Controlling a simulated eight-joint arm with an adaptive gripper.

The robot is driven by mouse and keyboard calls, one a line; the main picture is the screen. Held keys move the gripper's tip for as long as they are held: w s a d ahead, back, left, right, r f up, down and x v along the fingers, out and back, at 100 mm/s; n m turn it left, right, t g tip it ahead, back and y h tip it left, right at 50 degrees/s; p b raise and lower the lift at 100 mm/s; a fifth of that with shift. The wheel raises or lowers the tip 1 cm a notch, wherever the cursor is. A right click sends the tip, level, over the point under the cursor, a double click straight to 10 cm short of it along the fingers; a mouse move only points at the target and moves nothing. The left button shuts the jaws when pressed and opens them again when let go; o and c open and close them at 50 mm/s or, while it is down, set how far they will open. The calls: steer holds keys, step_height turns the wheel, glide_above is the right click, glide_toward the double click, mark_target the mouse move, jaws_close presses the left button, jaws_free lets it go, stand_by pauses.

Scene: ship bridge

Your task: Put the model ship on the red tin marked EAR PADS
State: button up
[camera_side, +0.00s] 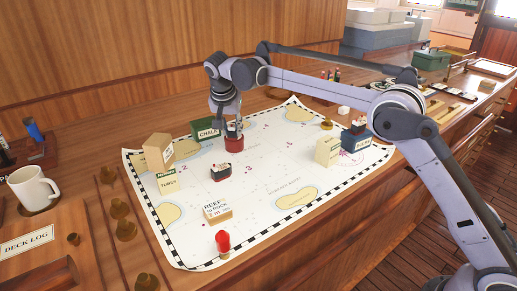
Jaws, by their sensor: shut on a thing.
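The red tin (233,146) stands on the chart near its far edge; I cannot read its marking from here. My gripper (232,129) points down right over this tin and is shut on a small dark and pale thing, which looks like the model ship (237,128). The fingers hide most of it. It is just above or touching the tin's top; I cannot tell which.
A green CHALK tin (206,130) stands close left of the red tin. Another small ship (220,173) lies nearer on the chart, and one more (358,127) sits on a blue tin (356,141). Tan boxes (158,152) stand left. The chart's middle is clear.

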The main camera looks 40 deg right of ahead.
steer(key=o, duration=1)
steer(key=shift+f, duration=0.15)
steer(key=v, duration=1.2)
steer(key=s+d+r+n+y, duration=0.1)
steer(key=s+d+r+n, duration=0.3)
steer(key=s, duration=0.3)
steer(key=s+d+f+n+t, duration=0.1)
steer(key=s+d+f, duration=0.2)
steer(key=s+f, duration=0.2)
steer(key=s+d+f+n+t+y, duration=0.1)
steer(key=s+f, duration=0.5)
steer(key=s, duration=0.6)
steer(key=s+d+f+n+t+y, duration=0.1)
steer(key=s+d+f+n+t, duration=0.1)
steer(key=s+d+f, duration=0.3)
steer(key=shift+s+f+n, duration=0.1)
steer(key=shift+s+n, duration=0.15)
steer(key=shift+s, duration=0.85)
steer(key=shift+s+f+n, duration=0.15)
steer(key=shift+s+n, duration=0.1)
steer(key=shift+s, duration=0.8)
